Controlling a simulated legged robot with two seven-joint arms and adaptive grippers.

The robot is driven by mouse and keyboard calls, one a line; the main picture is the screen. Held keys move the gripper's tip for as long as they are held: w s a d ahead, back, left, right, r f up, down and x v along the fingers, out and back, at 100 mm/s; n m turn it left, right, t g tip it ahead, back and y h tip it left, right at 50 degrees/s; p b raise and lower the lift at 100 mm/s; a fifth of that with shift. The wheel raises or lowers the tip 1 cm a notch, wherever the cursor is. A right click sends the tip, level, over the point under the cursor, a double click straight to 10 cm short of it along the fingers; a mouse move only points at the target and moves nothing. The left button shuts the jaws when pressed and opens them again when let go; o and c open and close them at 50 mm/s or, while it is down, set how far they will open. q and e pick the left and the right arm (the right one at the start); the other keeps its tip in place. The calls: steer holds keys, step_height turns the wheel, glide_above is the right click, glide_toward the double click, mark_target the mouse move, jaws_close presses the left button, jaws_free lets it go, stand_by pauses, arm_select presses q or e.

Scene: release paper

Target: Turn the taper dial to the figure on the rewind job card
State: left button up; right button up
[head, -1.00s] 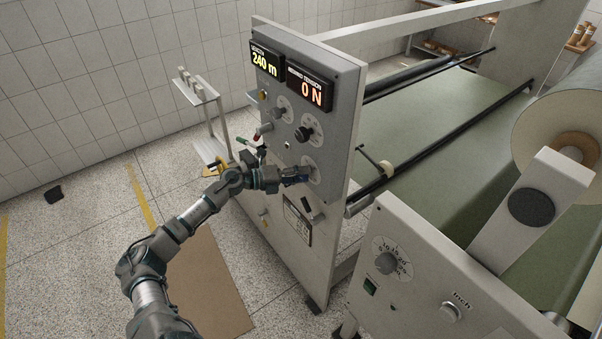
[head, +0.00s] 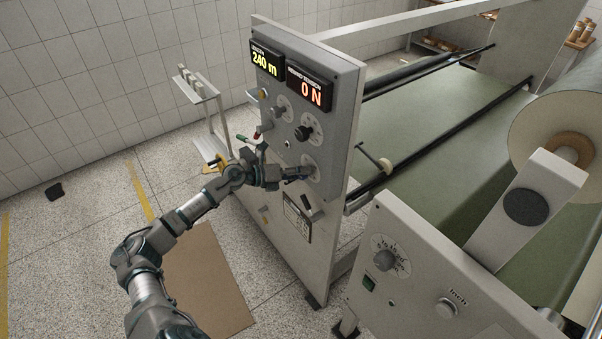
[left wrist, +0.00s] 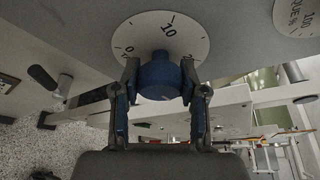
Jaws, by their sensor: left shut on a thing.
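My left gripper (head: 302,173) is at the lowest dial (head: 311,164) on the upright grey panel in the head view. In the left wrist view, its two fingers are shut on a blue knob (left wrist: 160,77), one on each side. The knob sits in front of a round white dial plate (left wrist: 160,38) with a 0, a 10 and part of another figure showing. The lower part of the plate is hidden by the knob and fingers. A framed card (head: 297,219) is on the panel below the dial; its writing is too small to read. My right gripper is not in view.
Two other dials (head: 302,133) (head: 279,113) sit above on the panel. Displays read 240 m (head: 266,63) and 0 N (head: 310,93). A nearer console (head: 420,275) with a dial and an Inch button stands at right. The floor at left is mostly clear.

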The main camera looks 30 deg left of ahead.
arm_select(q)
steer(key=o, duration=1.1)
steer(key=shift+f, duration=0.35)
steer(key=shift+o, duration=0.2)
steer(key=shift+a+r, duration=0.1)
steer(key=shift+r, duration=0.05)
steer(key=v, duration=1.1)
steer(key=shift+s+a, duration=0.2)
steer(key=shift+a, duration=0.15)
